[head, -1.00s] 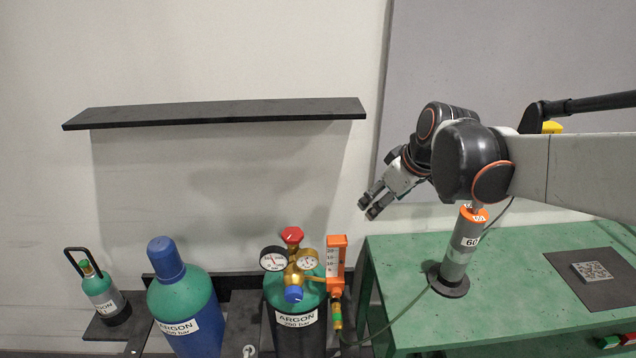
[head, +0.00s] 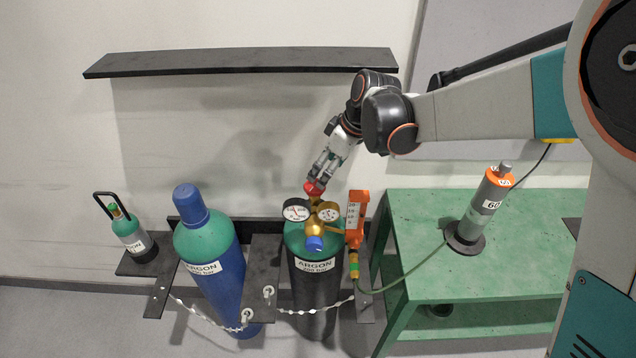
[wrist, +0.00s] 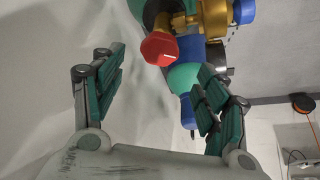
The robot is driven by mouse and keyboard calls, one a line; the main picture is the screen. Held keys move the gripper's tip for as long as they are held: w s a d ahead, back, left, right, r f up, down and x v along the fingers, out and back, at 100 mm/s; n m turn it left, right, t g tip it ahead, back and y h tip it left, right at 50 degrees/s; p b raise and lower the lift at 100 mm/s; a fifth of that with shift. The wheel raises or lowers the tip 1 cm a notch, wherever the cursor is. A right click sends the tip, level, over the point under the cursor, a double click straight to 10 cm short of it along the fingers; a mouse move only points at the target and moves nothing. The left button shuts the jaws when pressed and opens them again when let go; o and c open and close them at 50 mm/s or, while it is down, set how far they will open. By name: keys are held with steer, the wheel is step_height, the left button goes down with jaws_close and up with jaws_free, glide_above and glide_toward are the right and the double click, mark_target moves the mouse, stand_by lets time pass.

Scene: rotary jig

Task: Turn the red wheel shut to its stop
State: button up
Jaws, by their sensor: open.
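The red wheel (head: 314,188) sits on top of the brass valve and regulator (head: 315,220) of the dark argon cylinder with a green shoulder (head: 311,283). In the wrist view the red wheel (wrist: 159,48) shows as a faceted knob, ahead of and between the open fingers. My gripper (head: 318,180) is just above the wheel in the head view and partly covers it. In the wrist view my gripper (wrist: 160,80) is open and empty, with its green-padded fingers wide apart. The head view does not show clearly whether a finger touches the wheel.
Two gauges (head: 296,211) and an orange flowmeter (head: 357,215) stand close around the valve. A blue-capped argon cylinder (head: 208,262) is to the left. A black shelf (head: 240,63) hangs on the wall above. A green bench (head: 420,215) with a grey torch-like cylinder (head: 483,212) is at right.

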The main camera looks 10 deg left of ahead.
mark_target(315, 187)
steer(key=b+x, duration=0.1)
steer(key=x, duration=0.6)
steer(key=shift+w+a+f, duration=0.1)
steer(key=shift+f, duration=0.15)
steer(key=c, duration=1)
